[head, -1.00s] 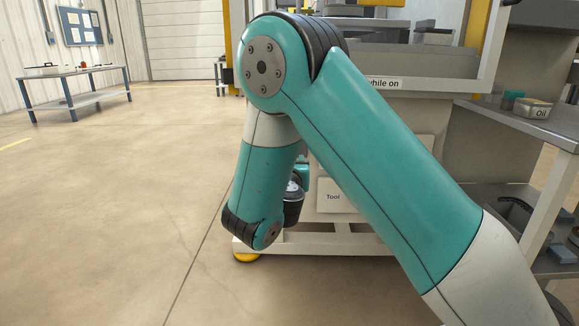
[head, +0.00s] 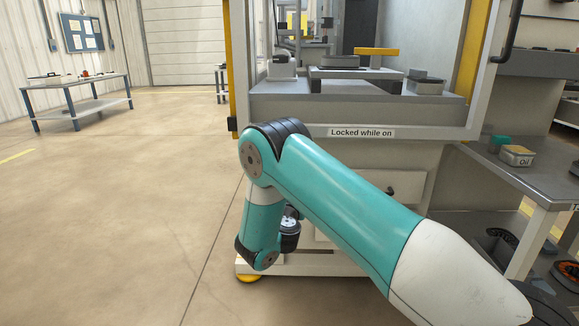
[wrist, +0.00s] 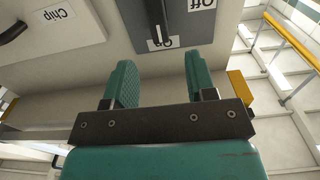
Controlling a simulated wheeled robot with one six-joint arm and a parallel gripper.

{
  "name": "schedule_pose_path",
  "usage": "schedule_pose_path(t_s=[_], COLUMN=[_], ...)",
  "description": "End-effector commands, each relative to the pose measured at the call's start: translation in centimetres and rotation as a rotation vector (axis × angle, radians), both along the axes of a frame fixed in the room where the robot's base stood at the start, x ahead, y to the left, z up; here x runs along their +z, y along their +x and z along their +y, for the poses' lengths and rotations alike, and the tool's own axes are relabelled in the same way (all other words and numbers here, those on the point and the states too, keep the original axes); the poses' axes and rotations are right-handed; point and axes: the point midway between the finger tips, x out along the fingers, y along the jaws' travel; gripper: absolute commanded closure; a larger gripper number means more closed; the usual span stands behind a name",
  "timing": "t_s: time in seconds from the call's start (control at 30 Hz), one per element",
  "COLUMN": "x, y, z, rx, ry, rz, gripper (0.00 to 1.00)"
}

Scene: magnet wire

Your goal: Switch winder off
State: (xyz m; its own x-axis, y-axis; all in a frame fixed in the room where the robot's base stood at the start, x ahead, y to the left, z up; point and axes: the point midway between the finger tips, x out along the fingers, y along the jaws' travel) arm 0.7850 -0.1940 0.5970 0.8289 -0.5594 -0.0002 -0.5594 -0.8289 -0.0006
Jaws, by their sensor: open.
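The winder (head: 400,115) stands ahead in the head view, with a "Locked while on" label (head: 361,132) on its front ledge. In the wrist view its grey switch panel (wrist: 195,30) shows upside down at the top. A dark switch lever (wrist: 156,15) is partly cut off by the top edge; its visible end lies by the "On" label (wrist: 160,43). The "Off" label (wrist: 203,4) is further to the upper right. My gripper (wrist: 160,72) is open and empty, its two teal fingers apart below the panel in the picture. My arm hides the gripper in the head view.
A drawer marked "Chip" (wrist: 60,14) with a dark handle is left of the switch in the wrist view. Open floor (head: 110,220) lies to the left.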

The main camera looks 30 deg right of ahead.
Motion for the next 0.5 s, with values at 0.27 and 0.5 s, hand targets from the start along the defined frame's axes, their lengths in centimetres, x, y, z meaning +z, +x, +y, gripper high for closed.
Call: schedule_pose_path(t_s=[0.27, 0.5], x=[0.7, 0.6], y=[1.2, 2.7], z=[-1.1, -2.2], rx=[-0.002, -0.001], ry=[0.001, 0.001], rz=[0.000, 0.001], gripper=[0.49, 0.49])
